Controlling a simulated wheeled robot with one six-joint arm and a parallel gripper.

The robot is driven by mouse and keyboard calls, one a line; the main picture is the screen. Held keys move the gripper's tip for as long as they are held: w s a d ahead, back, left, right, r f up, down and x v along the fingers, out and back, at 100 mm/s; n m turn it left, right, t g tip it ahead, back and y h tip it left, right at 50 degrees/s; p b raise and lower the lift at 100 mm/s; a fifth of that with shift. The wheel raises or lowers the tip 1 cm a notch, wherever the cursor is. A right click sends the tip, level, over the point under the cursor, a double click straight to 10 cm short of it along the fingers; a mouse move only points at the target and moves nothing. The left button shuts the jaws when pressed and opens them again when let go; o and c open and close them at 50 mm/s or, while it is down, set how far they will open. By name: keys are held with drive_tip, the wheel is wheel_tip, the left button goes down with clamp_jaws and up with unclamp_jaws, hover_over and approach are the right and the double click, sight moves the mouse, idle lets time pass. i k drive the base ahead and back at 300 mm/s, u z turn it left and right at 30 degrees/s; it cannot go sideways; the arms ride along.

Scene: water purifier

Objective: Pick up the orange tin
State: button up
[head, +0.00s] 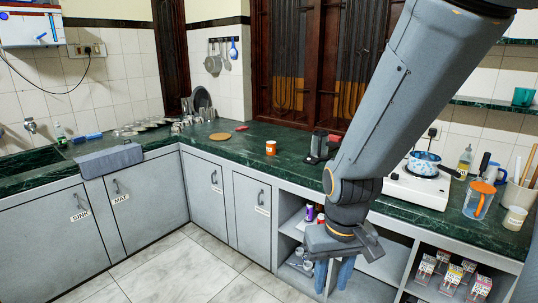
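The orange tin (271,148) is a small upright cylinder with a pale band. It stands on the dark green marble counter in the head view, near the middle of the picture. My gripper (333,274) is below and to the right of it in the picture, in front of the open shelves under the counter. It points down, and its two bluish fingers are apart with nothing seen between them. It is well clear of the tin.
A black appliance (318,146) stands right of the tin, and a white stove (416,187) with a blue pot (424,163) is farther right. The counter around the tin is mostly clear. Cabinets line the front.

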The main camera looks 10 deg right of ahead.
sight(271, 146)
drive_tip(key=u, duration=0.55)
drive_tip(key=i, duration=0.65)
drive_tip(key=u, duration=0.8)
drive_tip(key=i, duration=0.75)
drive_tip(key=z, duration=0.45)
drive_tip(key=i, duration=0.8)
drive_tip(key=z, duration=0.75)
drive_tip(key=i, duration=0.6)
drive_tip(key=z, duration=0.05)
